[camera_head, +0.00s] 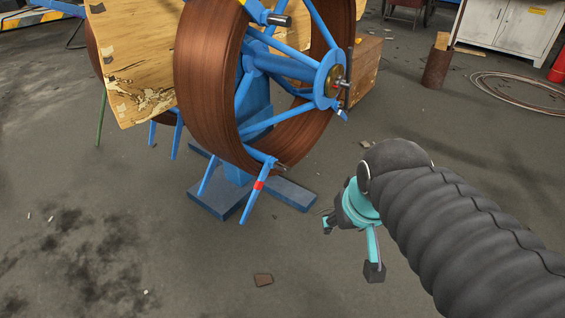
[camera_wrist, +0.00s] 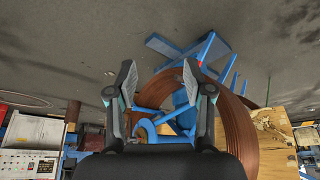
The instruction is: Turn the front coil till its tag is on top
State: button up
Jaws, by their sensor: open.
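The front coil (camera_head: 208,85) is a thick ring of brown pipe on a blue spoked reel (camera_head: 328,80), standing upright on a blue foot. A red tag-like band (camera_head: 259,185) is on a blue arm at the coil's bottom front. A yellow patch (camera_head: 256,10) is on a blue arm near its top. My gripper (camera_head: 350,248) is low at the right, apart from the reel, its teal fingers spread and empty. In the wrist view the coil (camera_wrist: 238,130) appears upside down beyond the open fingers (camera_wrist: 158,85).
A worn wooden board (camera_head: 135,60) stands behind the coil at left. A wooden crate (camera_head: 366,70) is behind the reel. A rusty bin (camera_head: 437,68), a loose cable loop (camera_head: 520,95) and a white cabinet (camera_head: 508,25) are farther right. The near floor is mostly clear.

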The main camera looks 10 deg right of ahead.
notch_tip(320, 180, down, 3)
jog(key=w+d+g, duration=0.1)
jog(key=m+t+y+b, duration=0.2)
jog(key=m+t+y, duration=0.9)
jog(key=m, duration=1.7)
send_near(283, 168)
jog(key=shift+w+a+f+g+y+p, duration=0.15)
jog(key=shift+w+a+g+y, duration=0.2)
jog(key=shift+w+a, duration=0.9)
jog(key=shift+w+a+f+g+y+p, duration=0.25)
jog(key=shift+w+a, duration=0.45)
jog(key=shift+w, duration=1.15)
jog(key=shift+w+a+f+g+y+p, duration=0.1)
jog(key=shift+w+a+g+y, duration=0.25)
jog(key=shift+w+a, duration=0.9)
